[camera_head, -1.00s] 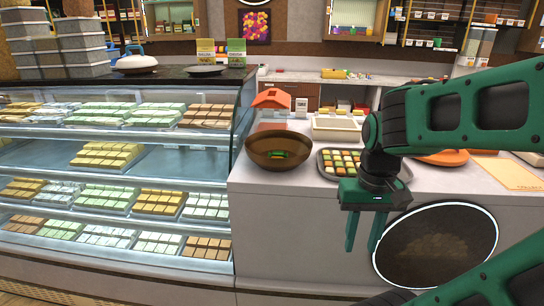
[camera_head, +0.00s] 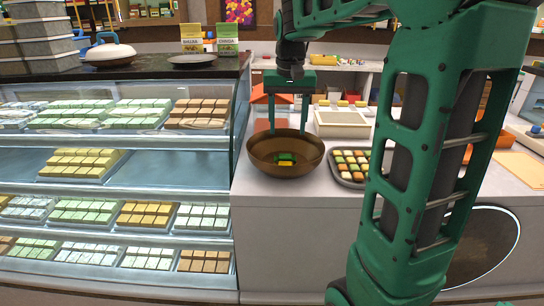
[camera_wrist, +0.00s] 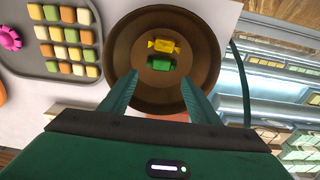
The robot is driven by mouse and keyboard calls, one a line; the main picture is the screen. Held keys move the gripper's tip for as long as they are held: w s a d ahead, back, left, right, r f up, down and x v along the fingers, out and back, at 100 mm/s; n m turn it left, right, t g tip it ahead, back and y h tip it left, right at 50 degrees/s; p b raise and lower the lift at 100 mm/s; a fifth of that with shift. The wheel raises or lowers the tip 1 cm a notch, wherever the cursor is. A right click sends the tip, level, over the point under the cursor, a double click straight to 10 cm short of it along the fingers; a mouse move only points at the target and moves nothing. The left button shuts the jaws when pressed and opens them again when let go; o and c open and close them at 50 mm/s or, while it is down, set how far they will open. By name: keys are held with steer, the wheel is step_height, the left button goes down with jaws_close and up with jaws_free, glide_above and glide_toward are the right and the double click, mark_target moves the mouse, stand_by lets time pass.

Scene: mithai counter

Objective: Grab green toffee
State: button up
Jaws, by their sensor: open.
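The green toffee (camera_head: 285,157) lies inside a brown bowl (camera_head: 262,162) on the white counter. A yellow toffee (camera_head: 286,164) lies right beside it. In the wrist view the green toffee (camera_wrist: 160,63) is nearer my gripper's palm than the yellow toffee (camera_wrist: 163,46), and both rest on the floor of the bowl (camera_wrist: 122,50). My gripper (camera_head: 288,132) is open and empty, pointing down over the bowl. In the wrist view its two fingers (camera_wrist: 160,80) flank the space around the green toffee. No touch with it is visible.
A grey tray of small sweets (camera_head: 340,178) stands right of the bowl. A white tray (camera_head: 341,128) and an orange house-shaped box (camera_head: 268,103) are behind. The glass display case (camera_head: 120,170) stands at left, its edge close to the bowl.

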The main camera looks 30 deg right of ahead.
mark_target(285, 155)
steer(key=shift+w+d+f, duration=0.1)
steer(key=shift+w+f, duration=0.15)
steer(key=shift+f, duration=1.45)
steer(key=shift+w+d+f, duration=0.1)
steer(key=shift+w+f, duration=0.1)
steer(key=shift+f, duration=1.45)
steer(key=shift+w+d+f, duration=0.1)
steer(key=shift+w+f, duration=0.15)
steer(key=shift+f, duration=1.45)
steer(key=c, duration=1.1)
